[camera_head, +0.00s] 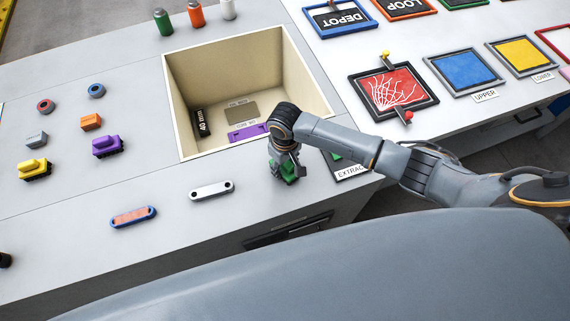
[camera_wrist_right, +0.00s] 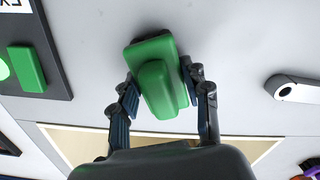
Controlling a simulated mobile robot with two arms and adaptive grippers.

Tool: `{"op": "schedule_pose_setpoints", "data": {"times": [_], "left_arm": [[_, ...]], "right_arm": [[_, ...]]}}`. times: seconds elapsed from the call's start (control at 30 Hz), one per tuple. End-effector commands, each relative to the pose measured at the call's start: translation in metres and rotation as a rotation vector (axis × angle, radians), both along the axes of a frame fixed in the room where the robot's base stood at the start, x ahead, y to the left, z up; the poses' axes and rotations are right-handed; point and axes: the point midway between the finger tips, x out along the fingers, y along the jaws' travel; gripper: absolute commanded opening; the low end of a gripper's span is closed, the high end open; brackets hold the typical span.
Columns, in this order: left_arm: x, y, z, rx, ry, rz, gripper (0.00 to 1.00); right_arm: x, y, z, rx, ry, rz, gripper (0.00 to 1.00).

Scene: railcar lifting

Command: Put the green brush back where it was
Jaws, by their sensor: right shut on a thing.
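The green brush (camera_head: 290,179) is in my right gripper (camera_head: 286,170), low over the grey table top in front of the sunken bin. In the right wrist view the fingers of my right gripper (camera_wrist_right: 162,100) close on both sides of the brush's green grip (camera_wrist_right: 158,85). Its wider green base lies beyond the grip. I cannot tell whether the brush touches the table. A yellow brush (camera_head: 35,168) and a purple brush (camera_head: 107,146) stand on the table at the left. My left gripper is not in view.
A beige open bin (camera_head: 176,105) is sunk into the table behind the gripper, with a purple label inside. A white link (camera_head: 211,190) and a blue-rimmed link (camera_head: 133,217) lie left of the gripper. A black-framed board with a green block (camera_wrist_right: 27,68) is beside it.

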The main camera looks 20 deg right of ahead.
Motion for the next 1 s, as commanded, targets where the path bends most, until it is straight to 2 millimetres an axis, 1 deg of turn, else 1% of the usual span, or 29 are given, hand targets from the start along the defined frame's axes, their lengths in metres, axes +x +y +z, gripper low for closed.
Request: {"op": "schedule_pose_setpoints", "data": {"times": [0.07, 0.1, 0.17, 0.2, 0.5, 0.63, 0.77, 1.0], "left_arm": [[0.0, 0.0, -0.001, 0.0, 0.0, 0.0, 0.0], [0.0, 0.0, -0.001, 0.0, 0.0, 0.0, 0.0], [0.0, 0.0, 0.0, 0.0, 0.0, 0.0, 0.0], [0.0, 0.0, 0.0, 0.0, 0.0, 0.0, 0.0], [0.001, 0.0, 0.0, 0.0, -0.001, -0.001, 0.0], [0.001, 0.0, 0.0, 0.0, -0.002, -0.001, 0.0], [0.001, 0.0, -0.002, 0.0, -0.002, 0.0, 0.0], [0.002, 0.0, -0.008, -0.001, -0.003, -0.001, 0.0]], "right_arm": [[0.0, 0.0, -0.003, 0.001, 0.0, 0.0, 0.17], [0.0, 0.0, -0.003, 0.001, 0.0, 0.0, 0.48], [0.0, 0.0, -0.003, 0.001, 0.0, 0.0, 0.61], [0.0, 0.0, -0.003, 0.001, 0.0, 0.0, 0.69], [0.0, 0.0, -0.002, 0.0, 0.0, 0.0, 0.69], [0.001, 0.0, 0.005, 0.001, -0.002, 0.0, 0.69], [0.001, 0.001, 0.026, 0.003, -0.004, 0.001, 0.69], [0.002, 0.001, 0.079, 0.003, -0.005, 0.001, 0.69]]}}
